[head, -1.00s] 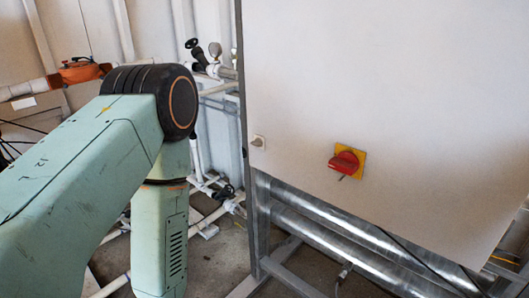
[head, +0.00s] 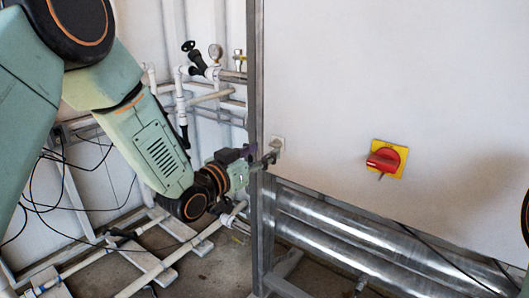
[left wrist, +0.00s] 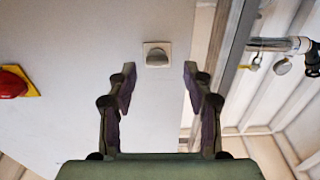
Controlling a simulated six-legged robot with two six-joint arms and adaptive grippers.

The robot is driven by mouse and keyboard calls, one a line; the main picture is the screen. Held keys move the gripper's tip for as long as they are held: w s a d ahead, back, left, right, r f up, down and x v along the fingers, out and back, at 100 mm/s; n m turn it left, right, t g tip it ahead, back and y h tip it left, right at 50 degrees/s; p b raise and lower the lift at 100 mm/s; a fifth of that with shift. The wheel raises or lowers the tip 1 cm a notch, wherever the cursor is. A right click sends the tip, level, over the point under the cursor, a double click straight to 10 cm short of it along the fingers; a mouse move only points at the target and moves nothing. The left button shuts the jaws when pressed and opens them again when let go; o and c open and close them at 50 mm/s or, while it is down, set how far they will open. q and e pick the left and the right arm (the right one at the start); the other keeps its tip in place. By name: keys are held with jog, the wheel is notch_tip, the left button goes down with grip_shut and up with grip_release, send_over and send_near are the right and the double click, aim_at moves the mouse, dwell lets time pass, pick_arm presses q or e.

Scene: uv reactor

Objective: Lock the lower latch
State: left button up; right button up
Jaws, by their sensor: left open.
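The lower latch (head: 278,144) is a small pale square plate with a knob, low on the left edge of the white cabinet door (head: 370,70). In the left wrist view the latch (left wrist: 157,56) shows a rounded grey knob on its plate. My left gripper (head: 270,153) is at the cabinet's left edge, its fingertips close to the latch in the head view. In the left wrist view my left gripper (left wrist: 159,73) is open and empty, and the latch lies ahead between its fingers. I cannot tell whether the fingers touch it. My right gripper is out of view.
A red rotary switch (head: 384,159) on a yellow plate sits on the door right of the latch. A grey metal post (head: 256,110) runs along the cabinet's left side. White pipes with a gauge (head: 215,52) stand behind my left arm. Shiny horizontal tubes (head: 340,235) run below the cabinet.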

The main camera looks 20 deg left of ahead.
aim_at(275, 146)
pick_arm(q)
jog(key=shift+w+d+r, duration=0.15)
jog(key=shift+w+d, duration=0.7)
jog(key=shift+d, duration=0.3)
jog(key=shift+w+a, duration=0.25)
jog(key=shift+w, duration=0.05)
jog(key=shift+w+a+f, duration=0.2)
jog(key=shift+a+f, duration=0.1)
jog(key=shift+a, duration=0.25)
jog(key=shift+s+d+r, duration=0.1)
jog(key=shift+d+r, duration=0.1)
jog(key=shift+d, duration=0.35)
jog(key=shift+c, duration=0.2)
jog(key=shift+d, duration=0.15)
jog(key=shift+c, duration=0.7)
jog(key=shift+a+f, duration=0.1)
jog(key=shift+a, duration=0.5)
jog(key=c, duration=0.5)
jog(key=shift+d, duration=0.35)
jog(key=shift+c, duration=1.3)
jog(key=shift+a, duration=0.1)
grip_shut()
